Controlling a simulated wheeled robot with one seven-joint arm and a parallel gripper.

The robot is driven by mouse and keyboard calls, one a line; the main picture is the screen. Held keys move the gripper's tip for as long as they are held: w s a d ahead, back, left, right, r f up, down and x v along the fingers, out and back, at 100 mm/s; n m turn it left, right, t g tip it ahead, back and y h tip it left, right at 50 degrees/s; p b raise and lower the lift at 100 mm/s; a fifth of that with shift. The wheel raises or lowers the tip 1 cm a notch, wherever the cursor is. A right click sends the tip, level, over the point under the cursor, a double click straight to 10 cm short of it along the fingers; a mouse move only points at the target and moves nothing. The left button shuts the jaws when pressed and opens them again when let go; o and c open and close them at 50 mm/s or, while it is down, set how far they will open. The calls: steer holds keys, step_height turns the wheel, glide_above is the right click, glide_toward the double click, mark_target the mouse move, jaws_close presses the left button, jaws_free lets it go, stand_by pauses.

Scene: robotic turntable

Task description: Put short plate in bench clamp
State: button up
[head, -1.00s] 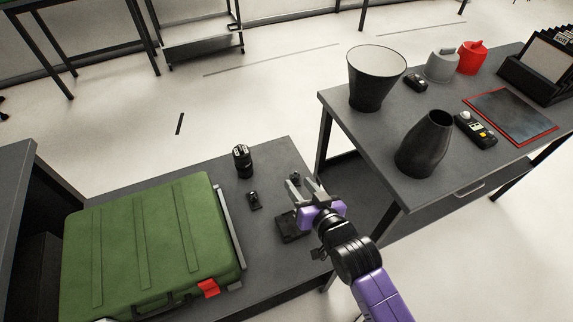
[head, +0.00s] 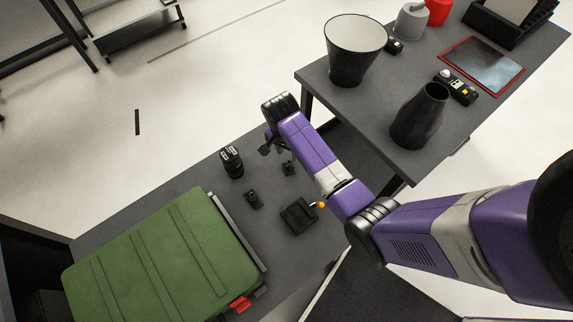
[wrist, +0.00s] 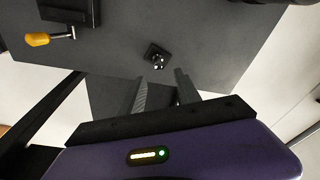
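The bench clamp appears to be the dark block with a yellow-tipped handle (head: 298,215) on the low dark bench. In the wrist view its dark body (wrist: 68,12) and yellow handle tip (wrist: 37,39) show at the upper left. A small black piece with a square base (wrist: 157,55) stands on the bench ahead of my fingers. I cannot identify the short plate with certainty. My gripper (wrist: 162,88) is open, its two fingers apart with nothing seen between them. In the head view my purple arm mostly hides the gripper.
A green case (head: 160,265) fills the bench's near left. A black cylinder (head: 231,161) and a small black item (head: 253,199) stand nearby. The taller table (head: 370,165) at right holds a wide cup (head: 353,60) and a dark vase (head: 420,118).

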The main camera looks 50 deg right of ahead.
mark_target(289, 162)
steer(key=f, duration=0.7)
steer(key=shift+s+d+f, duration=0.1)
steer(key=shift+d, duration=0.1)
jaws_close()
